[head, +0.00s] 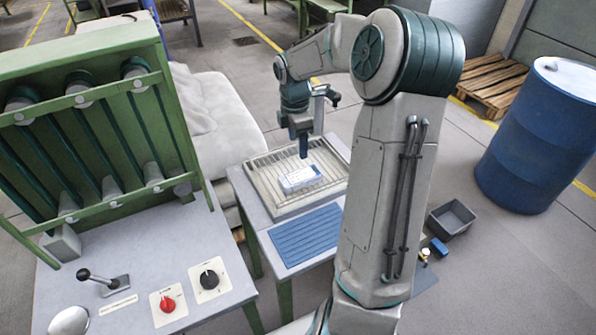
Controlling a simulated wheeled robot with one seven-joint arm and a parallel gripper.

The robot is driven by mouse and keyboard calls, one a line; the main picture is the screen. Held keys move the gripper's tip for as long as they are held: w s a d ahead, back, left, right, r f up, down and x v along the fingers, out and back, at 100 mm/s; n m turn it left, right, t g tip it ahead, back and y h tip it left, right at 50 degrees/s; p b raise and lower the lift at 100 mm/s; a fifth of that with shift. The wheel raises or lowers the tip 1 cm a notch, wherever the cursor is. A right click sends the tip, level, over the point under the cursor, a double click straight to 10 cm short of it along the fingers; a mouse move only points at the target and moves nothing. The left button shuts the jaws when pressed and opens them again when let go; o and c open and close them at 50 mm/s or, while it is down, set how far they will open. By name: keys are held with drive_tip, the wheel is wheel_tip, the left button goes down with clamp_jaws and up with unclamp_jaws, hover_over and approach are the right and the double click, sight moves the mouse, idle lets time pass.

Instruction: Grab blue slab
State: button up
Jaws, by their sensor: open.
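A flat blue ribbed slab (305,236) lies on the front part of the small table. Behind it, a pale block with bluish sides (300,179) lies on a slatted tray (270,207). Which of these the task calls the blue slab I cannot tell. My gripper (303,152) points down over the tray, just behind the pale block. It is open, with nothing visible between its fingers. The fingers are seen edge-on, and the exact gap to the block is hard to judge.
A green machine (90,130) with a control panel stands at left. A blue drum (535,140) stands at right, with a wooden pallet (490,85) behind it. A grey bin (451,218) and a small blue object (438,247) are right of my arm.

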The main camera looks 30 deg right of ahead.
drive_tip(key=w+d+n, duration=0.1)
drive_tip(key=d, duration=0.1)
hover_over(300, 175)
drive_tip(key=f, duration=0.6)
drive_tip(key=f+p, duration=0.1)
drive_tip(key=f, duration=0.2)
drive_tip(key=shift+s+d, duration=0.1)
drive_tip(key=shift+d, duration=0.15)
drive_tip(key=shift+a+f+p, duration=0.2)
drive_tip(key=shift+f+p, duration=0.3)
drive_tip(key=shift+f, duration=2.2)
drive_tip(key=c, duration=1)
drive_tip(key=shift+r, duration=0.15)
